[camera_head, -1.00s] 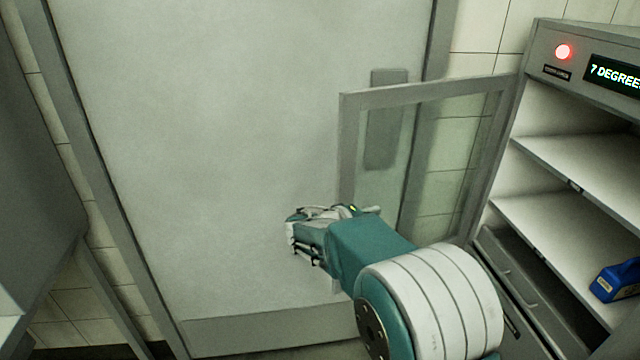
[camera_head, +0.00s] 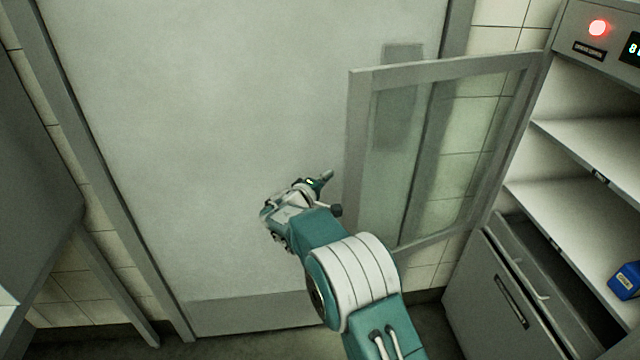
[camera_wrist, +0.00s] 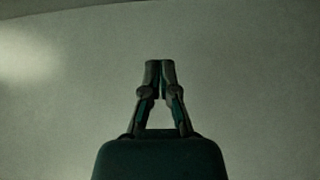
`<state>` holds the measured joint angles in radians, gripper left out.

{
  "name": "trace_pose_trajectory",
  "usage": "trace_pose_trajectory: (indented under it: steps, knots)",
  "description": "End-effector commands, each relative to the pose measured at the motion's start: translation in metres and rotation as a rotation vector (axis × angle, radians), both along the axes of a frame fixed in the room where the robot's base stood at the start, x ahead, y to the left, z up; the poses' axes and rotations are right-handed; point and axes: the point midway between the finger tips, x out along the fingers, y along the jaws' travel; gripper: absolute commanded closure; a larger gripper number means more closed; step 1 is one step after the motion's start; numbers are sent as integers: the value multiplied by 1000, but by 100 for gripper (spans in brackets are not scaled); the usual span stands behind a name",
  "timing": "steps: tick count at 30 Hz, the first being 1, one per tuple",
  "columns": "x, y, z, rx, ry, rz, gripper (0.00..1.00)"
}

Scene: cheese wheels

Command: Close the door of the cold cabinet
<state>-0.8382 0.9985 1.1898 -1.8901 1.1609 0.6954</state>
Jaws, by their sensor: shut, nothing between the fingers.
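The cold cabinet (camera_head: 584,130) stands at the right in the head view, with its front open and its shelves showing. Its glass door (camera_head: 357,160) has a grey frame and stands swung wide open to the left, hinged at the cabinet's left side. My gripper (camera_head: 328,177) is just left of the door's free edge, in front of the large grey door behind. It looks apart from the glass door, though the depth gap is hard to judge. In the wrist view my gripper (camera_wrist: 160,64) is shut and empty, facing a plain pale surface.
A blue box (camera_head: 626,281) sits on a lower cabinet shelf. A red lamp (camera_head: 598,27) glows on the cabinet's top panel. A drawer (camera_head: 540,285) below the shelves appears partly open. A large grey door (camera_head: 220,130) fills the back. A grey unit (camera_head: 35,170) stands at the left.

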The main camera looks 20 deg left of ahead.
Motion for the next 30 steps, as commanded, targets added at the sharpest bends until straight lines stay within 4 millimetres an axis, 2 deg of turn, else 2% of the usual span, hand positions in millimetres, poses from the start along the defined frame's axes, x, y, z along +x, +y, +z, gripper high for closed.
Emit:
trace_pose_trajectory:
  steps: [7,22,30]
  knots:
    - [29,-10,1,2,1,-2,100]
    - [8,-38,1,-1,0,-1,100]
    - [6,-42,1,1,1,-1,100]
